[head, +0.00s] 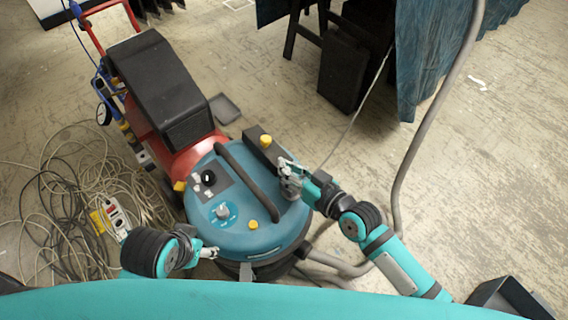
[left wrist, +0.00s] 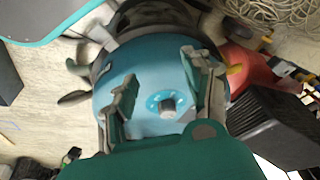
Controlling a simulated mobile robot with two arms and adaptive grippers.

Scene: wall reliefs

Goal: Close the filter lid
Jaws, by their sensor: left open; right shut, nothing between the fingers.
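The vacuum cleaner (head: 235,236) stands upright on the floor, with a round teal top, a black carrying handle (head: 247,180) and a grey dial (head: 222,211). A black block with a yellow catch, likely the filter lid (head: 254,146), sits at the top's far edge; its exact angle is unclear. My right gripper (head: 287,168) is shut and empty beside it, over the top's right side; I cannot tell whether they touch. My left gripper (head: 212,253) is open by the top's near left edge. In the left wrist view its spread fingers (left wrist: 158,92) frame the dial (left wrist: 168,106), with nothing between them.
A red machine with a black cover (head: 155,80) stands close behind left. Tangled cables (head: 75,190) and a power strip (head: 117,220) lie at left. A grey hose (head: 403,170) runs up at right. A black box (head: 345,70) stands by a draped table. Floor at right is mostly clear.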

